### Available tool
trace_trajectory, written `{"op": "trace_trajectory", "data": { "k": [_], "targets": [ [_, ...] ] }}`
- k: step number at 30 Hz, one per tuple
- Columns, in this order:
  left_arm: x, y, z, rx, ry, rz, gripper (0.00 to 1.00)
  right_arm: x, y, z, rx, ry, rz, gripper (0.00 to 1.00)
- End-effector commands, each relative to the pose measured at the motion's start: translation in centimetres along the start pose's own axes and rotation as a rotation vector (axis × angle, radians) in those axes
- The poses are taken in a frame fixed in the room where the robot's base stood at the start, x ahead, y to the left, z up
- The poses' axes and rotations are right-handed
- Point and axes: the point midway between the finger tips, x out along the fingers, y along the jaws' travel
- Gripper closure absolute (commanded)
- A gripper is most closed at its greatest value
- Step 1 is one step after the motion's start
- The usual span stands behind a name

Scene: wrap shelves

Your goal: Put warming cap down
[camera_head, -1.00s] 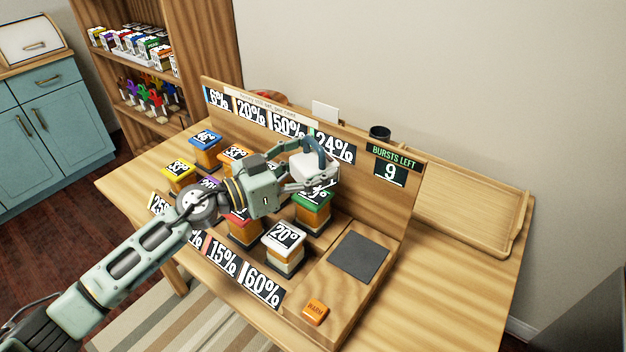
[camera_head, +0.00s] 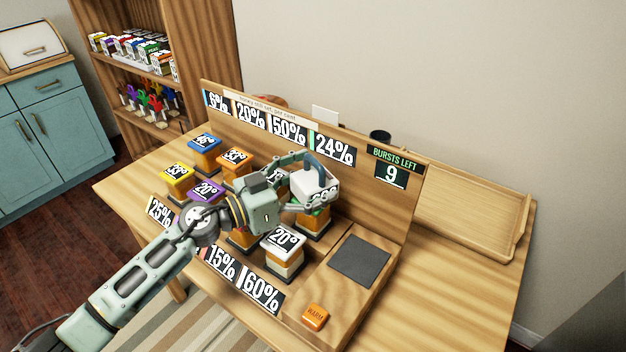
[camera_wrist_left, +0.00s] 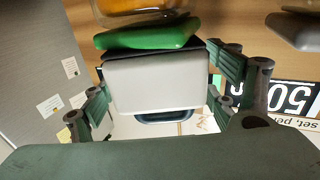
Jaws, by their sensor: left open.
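The warming cap (camera_head: 318,187) is a white block with a dark blue arched handle. It sits over the green-lidded jar (camera_head: 312,228) near the right end of the jar rows, hiding most of that lid. In the left wrist view the cap (camera_wrist_left: 155,85) is close against the green lid (camera_wrist_left: 148,34); I cannot tell if they touch. My left gripper (camera_head: 312,181) is open, its fingers on either side of the cap. It also shows in the left wrist view (camera_wrist_left: 165,85). My right gripper is not in view.
Several labelled jars stand close by, including a white-lidded one (camera_head: 284,250) and a purple-lidded one (camera_head: 204,191). A dark square pad (camera_head: 360,261) and an orange button (camera_head: 315,316) lie to the right. The upright sign board (camera_head: 345,150) stands behind. An empty wooden tray (camera_head: 470,205) is at the far right.

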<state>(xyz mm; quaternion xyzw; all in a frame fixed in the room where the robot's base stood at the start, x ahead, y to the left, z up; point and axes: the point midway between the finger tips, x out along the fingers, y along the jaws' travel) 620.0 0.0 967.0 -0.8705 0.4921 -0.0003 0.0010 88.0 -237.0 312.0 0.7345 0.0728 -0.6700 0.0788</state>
Motion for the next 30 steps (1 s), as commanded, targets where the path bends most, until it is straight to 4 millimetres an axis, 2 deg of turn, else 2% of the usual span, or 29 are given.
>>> {"op": "trace_trajectory", "data": {
  "k": [8,11,22,27,30],
  "targets": [
    [0.0,0.0,-0.5,0.004,0.001,0.000,0.19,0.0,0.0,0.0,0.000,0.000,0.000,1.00],
    [-1.4,-0.1,-0.3,0.002,-0.002,-0.002,0.19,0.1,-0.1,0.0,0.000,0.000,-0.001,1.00],
    [-9.2,0.0,-0.1,0.001,-0.004,-0.002,0.19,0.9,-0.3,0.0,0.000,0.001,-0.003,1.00],
    [-11.3,0.0,-0.2,-0.001,-0.002,-0.001,0.19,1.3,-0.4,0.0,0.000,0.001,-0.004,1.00],
    [-11.9,0.0,-0.3,0.001,-0.001,0.000,0.19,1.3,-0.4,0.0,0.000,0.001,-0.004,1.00]
  ]
}}
